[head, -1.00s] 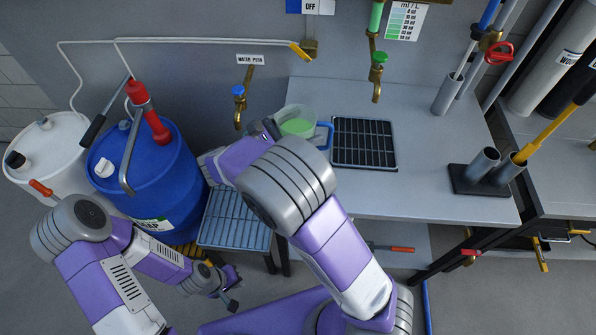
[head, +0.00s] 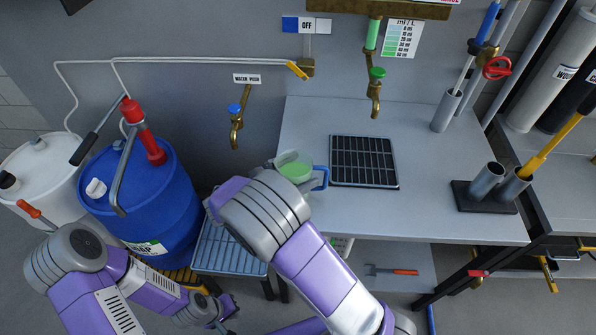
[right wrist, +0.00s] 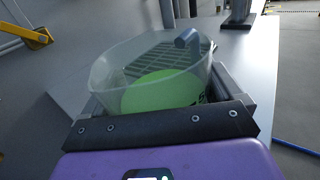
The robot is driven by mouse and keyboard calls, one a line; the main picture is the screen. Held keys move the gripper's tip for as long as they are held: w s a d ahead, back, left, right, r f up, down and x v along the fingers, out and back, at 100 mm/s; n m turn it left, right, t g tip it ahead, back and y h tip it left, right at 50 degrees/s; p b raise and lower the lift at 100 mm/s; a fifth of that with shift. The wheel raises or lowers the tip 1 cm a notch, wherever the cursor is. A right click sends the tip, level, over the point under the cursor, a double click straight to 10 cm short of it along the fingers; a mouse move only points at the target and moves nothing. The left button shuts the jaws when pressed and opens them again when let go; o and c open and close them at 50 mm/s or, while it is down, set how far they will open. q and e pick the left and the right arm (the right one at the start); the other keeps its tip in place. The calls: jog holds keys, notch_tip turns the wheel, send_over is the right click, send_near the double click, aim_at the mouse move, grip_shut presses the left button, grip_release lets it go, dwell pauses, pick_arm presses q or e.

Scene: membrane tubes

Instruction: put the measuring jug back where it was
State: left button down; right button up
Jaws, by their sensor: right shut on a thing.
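The measuring jug (head: 297,168) is a clear cup with pale green liquid and a blue handle. It is at the left part of the grey bench, left of the black grid tray (head: 364,162). My right gripper (right wrist: 165,98) is shut on the jug, with a dark finger on each side of it in the right wrist view, where the jug (right wrist: 150,75) looks upright. I cannot tell whether the jug touches the bench. In the head view my right arm hides most of that gripper. My left gripper (head: 226,308) is low at the bottom, away from the jug; its fingers are unclear.
A blue drum (head: 150,200) and a white drum (head: 38,175) stand at the left. A water tap (head: 236,128) and a green-topped tap (head: 376,92) hang on the wall. A tube holder (head: 485,195) stands at the bench's right. The bench front (head: 420,215) is clear.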

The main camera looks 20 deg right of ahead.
jog(key=shift+f, duration=0.1)
jog(key=o, duration=1.1)
jog(key=shift+a, duration=0.25)
jog(key=p+v, duration=0.2)
jog(key=v, duration=0.9)
jog(key=shift+a, duration=0.25)
jog(key=shift+s, duration=0.1)
